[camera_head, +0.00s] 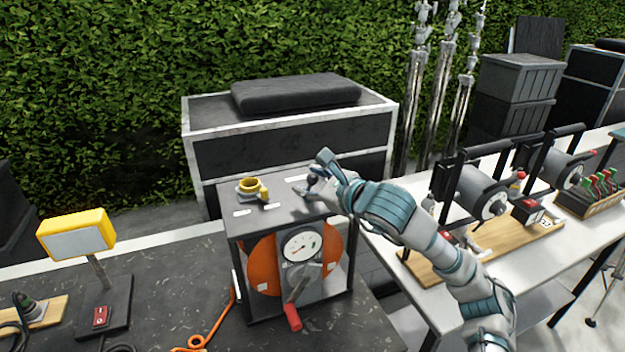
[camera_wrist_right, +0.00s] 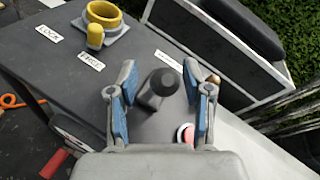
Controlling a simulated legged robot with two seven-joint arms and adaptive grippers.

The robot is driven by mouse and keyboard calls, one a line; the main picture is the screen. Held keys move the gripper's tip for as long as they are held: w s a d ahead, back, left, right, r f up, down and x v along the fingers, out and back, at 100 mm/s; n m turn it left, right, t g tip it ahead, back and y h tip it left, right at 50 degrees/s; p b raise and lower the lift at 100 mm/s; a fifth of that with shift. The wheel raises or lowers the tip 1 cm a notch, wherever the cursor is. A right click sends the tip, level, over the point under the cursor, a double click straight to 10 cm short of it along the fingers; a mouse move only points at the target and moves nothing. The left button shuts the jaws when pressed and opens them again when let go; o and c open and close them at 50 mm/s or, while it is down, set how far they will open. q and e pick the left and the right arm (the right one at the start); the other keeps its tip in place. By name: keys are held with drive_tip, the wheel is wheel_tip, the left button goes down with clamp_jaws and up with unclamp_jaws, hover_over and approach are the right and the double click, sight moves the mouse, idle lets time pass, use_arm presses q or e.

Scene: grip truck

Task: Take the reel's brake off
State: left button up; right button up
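The reel is an orange drum (camera_head: 262,268) in a dark frame, with a round dial (camera_head: 301,246) and a red-gripped crank (camera_head: 292,316) in front. On its top, a yellow ring with a peg (camera_head: 250,186) sits at the left; in the right wrist view the yellow peg (camera_wrist_right: 95,37) points toward the label FREE (camera_wrist_right: 91,62), with LOCK (camera_wrist_right: 48,33) to its left. A black knob (camera_wrist_right: 158,88) stands at the top's right. My right gripper (camera_wrist_right: 160,68) is open around this knob, with a gap on both sides. My left gripper is out of view.
A red button (camera_wrist_right: 186,133) sits beside the right finger. A black case (camera_head: 290,130) stands behind the reel. A white table (camera_head: 500,280) with winches is at the right. A yellow lamp (camera_head: 77,235) and orange cable (camera_head: 210,335) are on the left.

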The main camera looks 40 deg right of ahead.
drive_tip(key=shift+r, duration=0.2)
drive_tip(key=shift+s+r, duration=0.15)
drive_tip(key=shift+s, duration=0.3)
drive_tip(key=v, duration=1.1)
drive_tip(key=shift+f, duration=0.2)
